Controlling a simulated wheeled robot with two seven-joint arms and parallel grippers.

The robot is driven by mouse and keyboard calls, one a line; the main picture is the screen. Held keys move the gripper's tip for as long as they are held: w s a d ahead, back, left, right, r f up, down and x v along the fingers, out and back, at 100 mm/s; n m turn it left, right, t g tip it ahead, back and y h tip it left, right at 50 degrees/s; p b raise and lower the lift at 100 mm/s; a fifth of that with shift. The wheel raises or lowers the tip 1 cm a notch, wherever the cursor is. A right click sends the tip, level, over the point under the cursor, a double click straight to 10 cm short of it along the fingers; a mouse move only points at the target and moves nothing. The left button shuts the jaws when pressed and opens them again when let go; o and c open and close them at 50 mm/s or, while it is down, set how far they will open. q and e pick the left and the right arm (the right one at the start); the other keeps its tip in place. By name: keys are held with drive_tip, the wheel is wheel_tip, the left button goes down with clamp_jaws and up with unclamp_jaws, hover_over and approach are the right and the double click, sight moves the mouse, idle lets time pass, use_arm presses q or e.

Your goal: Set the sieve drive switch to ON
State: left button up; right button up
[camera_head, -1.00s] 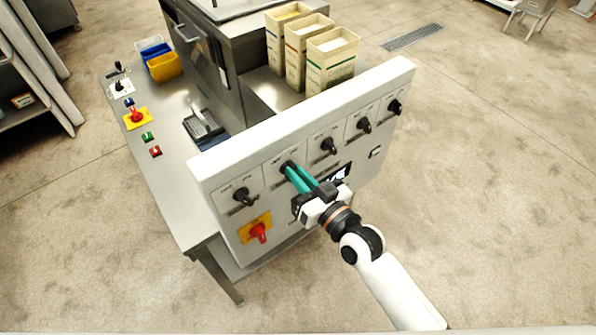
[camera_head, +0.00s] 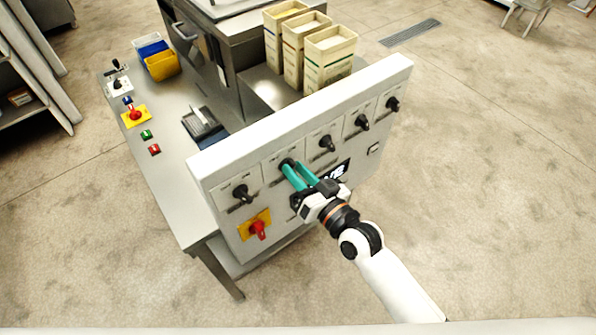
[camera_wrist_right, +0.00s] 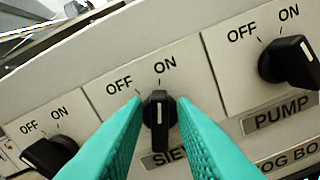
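The sieve drive switch is a black rotary knob (camera_wrist_right: 159,110) above a partly covered label starting "SIE". Its white pointer line points up, close to the ON mark and right of the OFF mark. In the head view the knob (camera_head: 286,163) is second from the left on the panel. My right gripper (camera_wrist_right: 160,103) has its teal fingers on either side of the knob, with a small gap visible on each side. It also shows in the head view (camera_head: 289,168), fingers spread apart. The fingers hide part of the label. My left gripper is not in view.
The upright panel (camera_head: 215,170) carries several similar knobs, including the PUMP knob (camera_wrist_right: 289,62) to the right and another knob (camera_wrist_right: 50,155) to the left. A red-on-yellow switch (camera_head: 257,229) sits below. Carton-like bins (camera_head: 330,60) stand behind the panel.

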drive_tip(key=shift+o, duration=0.6)
drive_tip(key=b+v, duration=0.3)
drive_tip(key=v, duration=0.9)
